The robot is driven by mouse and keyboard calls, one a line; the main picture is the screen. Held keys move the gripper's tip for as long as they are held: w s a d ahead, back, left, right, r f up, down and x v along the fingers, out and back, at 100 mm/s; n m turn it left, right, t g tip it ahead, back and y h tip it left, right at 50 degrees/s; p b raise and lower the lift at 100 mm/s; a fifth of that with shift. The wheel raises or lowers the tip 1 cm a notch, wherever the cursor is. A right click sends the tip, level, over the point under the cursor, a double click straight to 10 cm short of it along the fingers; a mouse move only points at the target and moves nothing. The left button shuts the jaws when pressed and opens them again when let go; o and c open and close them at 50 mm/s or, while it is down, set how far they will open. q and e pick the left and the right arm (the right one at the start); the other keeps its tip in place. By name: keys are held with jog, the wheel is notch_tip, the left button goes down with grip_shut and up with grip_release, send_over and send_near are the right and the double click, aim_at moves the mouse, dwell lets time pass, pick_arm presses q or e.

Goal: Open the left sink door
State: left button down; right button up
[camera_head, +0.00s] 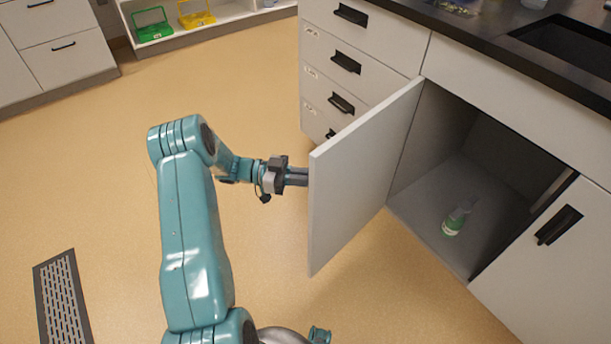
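The left sink door (362,172) is a grey-white panel under the black counter. It stands swung well out from the cabinet, hinged at its left side, and the sink cabinet (445,190) behind it is exposed. My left gripper (297,177) is at the outer face of the door, near its free edge. Its fingers point right and their tips are hidden behind the door, so I cannot see whether they hold the handle, which is also hidden. The right sink door (545,265) is closed, with a black handle (559,225).
A bottle with green contents (455,220) stands inside the cabinet. A drawer stack (345,75) with black handles is left of the door. A black sink basin (575,45) is in the counter. Floor around my arm is clear; a floor grate (62,300) lies at left.

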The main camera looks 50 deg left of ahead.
pick_arm(q)
jog(key=shift+w+r, duration=0.1)
jog(key=shift+w, duration=0.3)
jog(key=c, duration=1.2)
grip_release()
jog(key=shift+w, duration=0.15)
jog(key=shift+f, duration=0.2)
jog(key=shift+a, duration=0.1)
jog(key=p+v, duration=0.1)
jog(key=v, duration=1.5)
jog(key=shift+s+p, duration=0.3)
jog(key=shift+s, duration=0.1)
